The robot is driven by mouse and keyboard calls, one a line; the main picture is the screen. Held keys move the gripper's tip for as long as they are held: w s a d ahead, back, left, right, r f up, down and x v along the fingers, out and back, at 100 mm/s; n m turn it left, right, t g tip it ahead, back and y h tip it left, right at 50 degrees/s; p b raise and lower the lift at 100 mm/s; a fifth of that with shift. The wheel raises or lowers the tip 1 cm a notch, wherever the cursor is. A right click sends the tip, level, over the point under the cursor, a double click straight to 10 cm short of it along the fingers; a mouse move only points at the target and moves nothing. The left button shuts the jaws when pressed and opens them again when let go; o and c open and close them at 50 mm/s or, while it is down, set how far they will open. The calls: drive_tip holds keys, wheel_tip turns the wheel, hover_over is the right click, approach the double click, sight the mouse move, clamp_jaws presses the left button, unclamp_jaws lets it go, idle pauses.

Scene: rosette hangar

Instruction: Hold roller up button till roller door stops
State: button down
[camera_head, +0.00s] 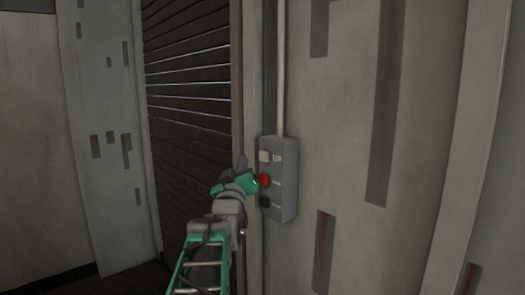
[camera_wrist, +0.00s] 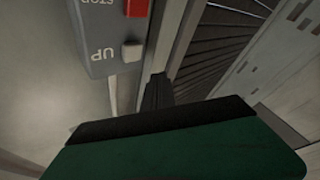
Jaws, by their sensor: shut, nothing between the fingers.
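A grey control box (camera_head: 284,190) is on the wall beside the roller door. Its pale up button (camera_head: 264,156) is at the top, a red stop button (camera_head: 265,181) is in the middle and a dark button (camera_head: 265,202) is below. The wrist view shows the box inverted, with the up button (camera_wrist: 132,50) next to its "UP" label. My gripper (camera_head: 241,162) is shut and empty, just left of the box. In the wrist view my gripper's dark tips (camera_wrist: 157,80) show beside the up button, seemingly apart from it. The dark slatted roller door (camera_head: 188,100) fills the opening; its bottom edge is unclear.
A conduit (camera_head: 281,70) runs up from the box. Grey wall panels (camera_head: 345,130) with dark patches stand to the right, and a pale panel (camera_head: 100,130) stands left of the door. The door frame (camera_head: 253,80) lies close behind my gripper.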

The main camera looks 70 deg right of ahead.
sight(264, 156)
drive_tip(key=shift+s+d, duration=0.3)
drive_tip(key=shift+d, duration=0.3)
drive_tip(key=shift+s+d, duration=0.3)
drive_tip(key=shift+d, duration=0.3)
drive_tip(key=shift+s+d, duration=0.3)
drive_tip(key=shift+d, duration=0.3)
drive_tip(key=shift+f, duration=0.1)
idle(0.5)
drive_tip(key=shift+s+d+b, duration=0.15)
drive_tip(key=shift+d+b, duration=0.2)
drive_tip(key=shift+b, duration=0.1)
